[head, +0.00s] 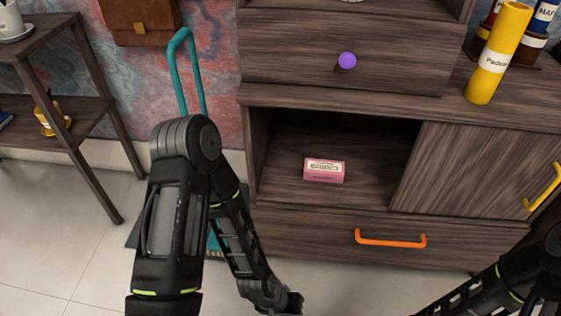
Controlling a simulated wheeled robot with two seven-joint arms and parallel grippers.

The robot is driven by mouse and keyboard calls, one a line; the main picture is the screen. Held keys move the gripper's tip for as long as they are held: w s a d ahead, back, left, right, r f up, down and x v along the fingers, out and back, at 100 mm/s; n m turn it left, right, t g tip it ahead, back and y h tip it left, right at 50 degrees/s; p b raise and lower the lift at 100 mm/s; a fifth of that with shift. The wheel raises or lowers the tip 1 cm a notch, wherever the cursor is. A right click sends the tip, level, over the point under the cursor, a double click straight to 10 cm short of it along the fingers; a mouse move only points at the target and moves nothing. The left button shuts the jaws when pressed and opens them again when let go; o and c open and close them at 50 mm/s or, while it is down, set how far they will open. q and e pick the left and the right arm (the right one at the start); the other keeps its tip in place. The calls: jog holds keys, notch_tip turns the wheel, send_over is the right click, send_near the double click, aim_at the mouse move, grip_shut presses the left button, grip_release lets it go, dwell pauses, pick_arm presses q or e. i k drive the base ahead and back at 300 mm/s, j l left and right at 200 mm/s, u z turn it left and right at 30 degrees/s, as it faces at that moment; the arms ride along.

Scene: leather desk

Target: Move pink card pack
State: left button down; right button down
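The pink card pack (324,171) is a small pink box with a pale label on its top. It lies on the floor of the open compartment in the wooden cabinet (310,100), left of a sliding door (475,170). Nothing touches it. My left arm comes down in front of the cabinet's left side, and its wrist reaches the bottom edge of the picture. My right arm enters at the lower right corner. Neither gripper's fingers show; both lie outside the picture.
A drawer with a purple knob (347,61) is above the compartment, and one with an orange handle (390,239) below. The door has a yellow handle (542,187). A yellow cylinder (497,55) stands on the cabinet. A shelf (60,125) stands at left.

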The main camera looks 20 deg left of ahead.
aim_at(317, 169)
jog(key=i+j+z, duration=0.15)
jog(key=j+z, duration=0.15)
jog(key=j, duration=1.1)
jog(key=j+z, duration=0.25)
jog(key=j, duration=1.15)
